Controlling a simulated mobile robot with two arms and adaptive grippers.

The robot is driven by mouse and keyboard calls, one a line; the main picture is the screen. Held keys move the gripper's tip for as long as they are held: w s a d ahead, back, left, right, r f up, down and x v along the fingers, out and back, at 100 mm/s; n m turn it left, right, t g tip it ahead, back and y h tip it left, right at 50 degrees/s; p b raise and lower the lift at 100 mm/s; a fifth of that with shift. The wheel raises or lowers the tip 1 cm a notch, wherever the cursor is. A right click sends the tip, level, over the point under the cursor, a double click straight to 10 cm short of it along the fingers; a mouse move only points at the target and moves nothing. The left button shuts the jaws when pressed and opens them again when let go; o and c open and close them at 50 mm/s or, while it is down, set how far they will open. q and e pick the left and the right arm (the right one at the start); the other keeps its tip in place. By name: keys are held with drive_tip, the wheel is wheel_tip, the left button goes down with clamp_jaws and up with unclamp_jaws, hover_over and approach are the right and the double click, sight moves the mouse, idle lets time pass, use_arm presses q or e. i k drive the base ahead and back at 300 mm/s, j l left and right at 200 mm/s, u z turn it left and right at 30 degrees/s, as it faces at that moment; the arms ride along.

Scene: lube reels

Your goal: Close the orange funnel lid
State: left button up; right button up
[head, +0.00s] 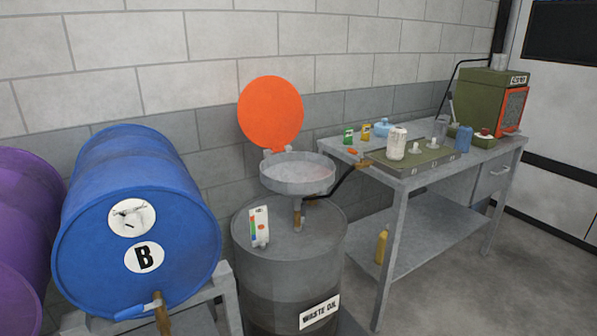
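The orange funnel lid (270,111) is a round disc standing open, nearly upright, at the back of the grey funnel. The funnel (297,186) is a shallow round bowl with its inside visible. It sits above the dark grey waste oil drum (290,262) on a short brass-coloured fitting. The lid joins the funnel at a small orange hinge (275,149) on the rear rim. Neither of my grippers is in the head view.
A blue drum marked B (137,222) lies on a grey stand to the left, with a purple drum (24,240) beyond it. A grey workbench (440,178) with bottles and a green heater-like unit (492,101) stands to the right. Open floor (500,285) lies at front right.

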sight(270, 108)
drive_tip(key=z, duration=0.75)
drive_tip(key=i+l+z, duration=0.25)
drive_tip(key=i+z, duration=0.15)
drive_tip(key=i, duration=0.15)
drive_tip(key=i+l+z, duration=0.1)
drive_tip(key=i+z, duration=0.35)
drive_tip(key=i, duration=2.65)
drive_tip(key=i+u, duration=0.1)
drive_tip(key=u, duration=0.3)
drive_tip(key=i+u, duration=0.1)
drive_tip(key=u, duration=0.35)
drive_tip(key=i+l+u, duration=0.1)
drive_tip(key=u, duration=0.3)
drive_tip(key=i+l+u, duration=0.1)
drive_tip(key=u, duration=0.35)
drive_tip(key=l+u, duration=0.1)
drive_tip(key=u, duration=0.3)
